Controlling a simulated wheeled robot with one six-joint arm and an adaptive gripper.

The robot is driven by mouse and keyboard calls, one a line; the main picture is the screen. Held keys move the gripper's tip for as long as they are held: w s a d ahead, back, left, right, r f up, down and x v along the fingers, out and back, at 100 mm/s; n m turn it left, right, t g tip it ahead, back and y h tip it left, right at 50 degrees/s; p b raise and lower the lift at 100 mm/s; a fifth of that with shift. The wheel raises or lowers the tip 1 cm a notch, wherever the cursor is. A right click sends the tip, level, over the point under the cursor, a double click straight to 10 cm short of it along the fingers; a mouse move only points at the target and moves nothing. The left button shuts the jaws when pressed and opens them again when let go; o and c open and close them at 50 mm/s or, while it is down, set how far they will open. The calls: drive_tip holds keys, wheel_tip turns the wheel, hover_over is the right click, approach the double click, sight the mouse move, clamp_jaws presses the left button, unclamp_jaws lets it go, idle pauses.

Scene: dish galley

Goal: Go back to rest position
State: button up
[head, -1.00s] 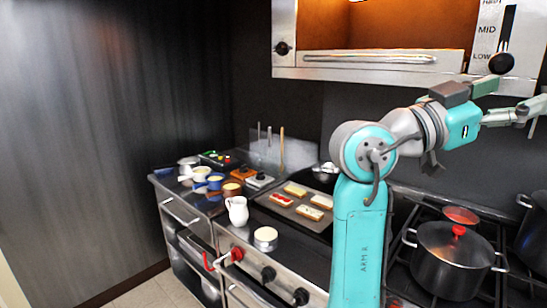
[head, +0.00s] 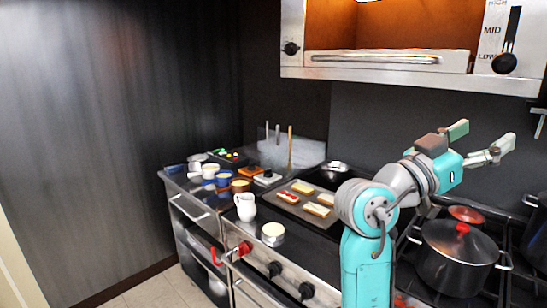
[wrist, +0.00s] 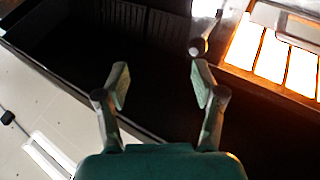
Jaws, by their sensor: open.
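My gripper (head: 486,140) is at the end of my teal arm, at the right of the head view. It is raised above the stove and pots, with its fingers pointing right. It also shows in the wrist view (wrist: 161,85), where the two fingers stand apart with nothing between them. Nothing is held.
A black pot (head: 455,262) with a red knob sits on the stove below my gripper. The oven (head: 390,60) hangs at the upper back. A tray (head: 284,206) with bread slices, a white pitcher (head: 245,207) and a round tin (head: 272,235) stand on the left counter.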

drive_tip(key=w+a+f+n+t+y, duration=0.25)
drive_tip(key=f+n+t, duration=0.3)
drive_tip(key=f, duration=0.55)
drive_tip(key=w+a+f+n+t+y, duration=0.15)
drive_tip(key=f+n+t+y, duration=0.35)
drive_tip(key=f, duration=0.6)
drive_tip(key=s+a+f+n+t+y, duration=0.1)
drive_tip(key=s+a+f+n+y, duration=0.25)
drive_tip(key=f, duration=0.65)
drive_tip(key=s+a+f+n+t+y, duration=0.15)
drive_tip(key=s+f+n+y, duration=0.25)
drive_tip(key=f, duration=0.6)
drive_tip(key=s+a+f+g+y, duration=0.1)
drive_tip(key=s+a+f+y, duration=0.2)
drive_tip(key=s+f, duration=0.45)
drive_tip(key=s+a+f+g+y, duration=0.1)
drive_tip(key=s+a+f+y, duration=0.2)
drive_tip(key=s, duration=0.7)
drive_tip(key=s+r+m+g+y, duration=0.1)
drive_tip(key=s+m, duration=0.1)
drive_tip(key=s, duration=1.8)
drive_tip(key=shift+a+r, duration=0.15)
drive_tip(key=shift+a, duration=0.1)
